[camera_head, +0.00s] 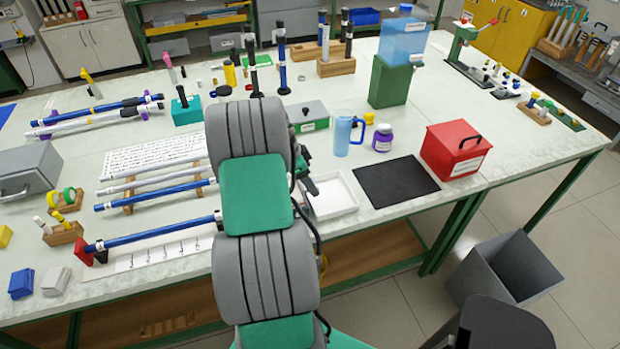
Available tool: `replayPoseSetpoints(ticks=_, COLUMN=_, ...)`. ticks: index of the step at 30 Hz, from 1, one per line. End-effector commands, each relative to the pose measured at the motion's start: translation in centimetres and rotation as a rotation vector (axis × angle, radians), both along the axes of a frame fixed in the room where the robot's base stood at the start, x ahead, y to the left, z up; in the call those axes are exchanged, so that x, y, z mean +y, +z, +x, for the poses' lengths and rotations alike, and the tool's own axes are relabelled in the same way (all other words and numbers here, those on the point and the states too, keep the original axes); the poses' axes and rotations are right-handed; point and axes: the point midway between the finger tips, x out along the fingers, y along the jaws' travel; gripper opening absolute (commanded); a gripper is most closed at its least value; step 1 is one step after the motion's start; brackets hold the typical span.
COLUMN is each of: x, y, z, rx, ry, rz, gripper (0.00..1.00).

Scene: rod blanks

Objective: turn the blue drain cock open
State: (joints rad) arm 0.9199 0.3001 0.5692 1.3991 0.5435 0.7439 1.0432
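A translucent blue tank (403,40) with a blue lid stands on a green block stand (390,84) at the back right of the bench. A small pale part (416,60) shows low on the tank's right side; it is too small to tell whether it is a cock or a label. I cannot make out a blue drain cock or its handle position. My gripper (311,184) shows only as a dark piece behind my arm, over the bench near the white tray. It is well in front of and left of the tank. My arm hides its fingers.
A white tray (331,196) is near my gripper. A grey bin (505,268) stands on the floor.

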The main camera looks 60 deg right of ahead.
Motion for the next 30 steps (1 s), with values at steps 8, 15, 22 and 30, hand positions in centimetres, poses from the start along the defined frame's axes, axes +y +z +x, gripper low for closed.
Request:
replayPoseSetpoints(ticks=8, x=-0.6, y=-1.9, z=-0.5, rx=-0.002, ry=0.004, rz=0.000, gripper=0.75)
replayPoseSetpoints(ticks=15, x=-0.6, y=-1.9, z=-0.4, rx=-0.002, ry=0.005, rz=0.000, gripper=0.67)
replayPoseSetpoints(ticks=22, x=-0.6, y=-1.9, z=-0.4, rx=-0.002, ry=0.005, rz=-0.001, gripper=0.48)
replayPoseSetpoints(ticks=30, x=-0.6, y=-1.9, z=-0.4, rx=-0.002, ry=0.005, rz=0.000, gripper=0.26)
